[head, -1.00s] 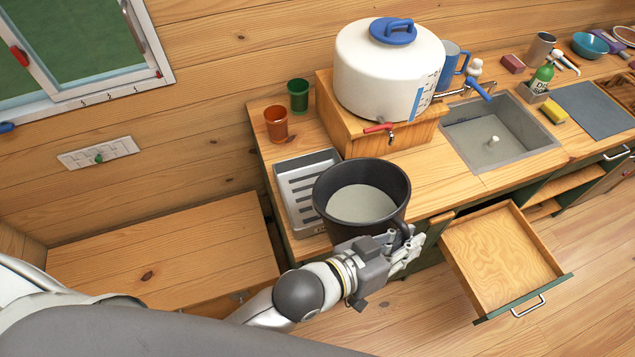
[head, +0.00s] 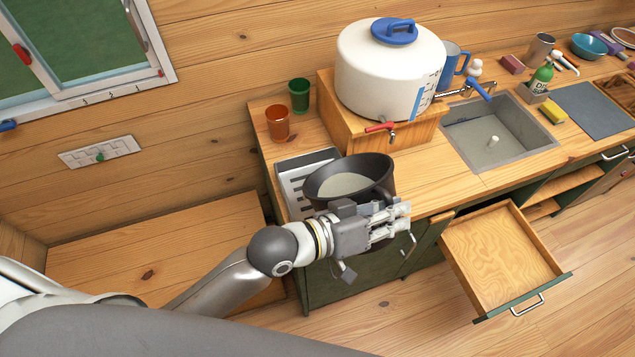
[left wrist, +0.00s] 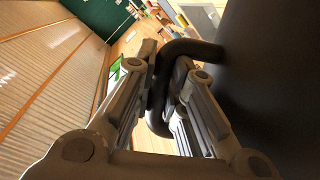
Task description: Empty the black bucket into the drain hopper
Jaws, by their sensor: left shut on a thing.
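The black bucket (head: 384,173) is in the head view, over the front-left part of the counter, with a pale grey surface inside, perhaps its contents. My left gripper (head: 398,218) is at its near side. In the left wrist view the gripper (left wrist: 165,75) is shut on the bucket's curved black handle (left wrist: 192,48), with the bucket wall (left wrist: 270,80) filling the right. The slotted metal tray (head: 290,172), seemingly the drain hopper, lies behind and left of the bucket, partly hidden by it. My right gripper is not in view.
A white water tank (head: 385,75) stands on a wooden box (head: 345,115) behind the bucket, its red-handled tap (head: 385,130) close to the rim. Orange (head: 277,124) and green (head: 299,96) cups stand behind the tray. An open drawer (head: 500,250) juts out at right.

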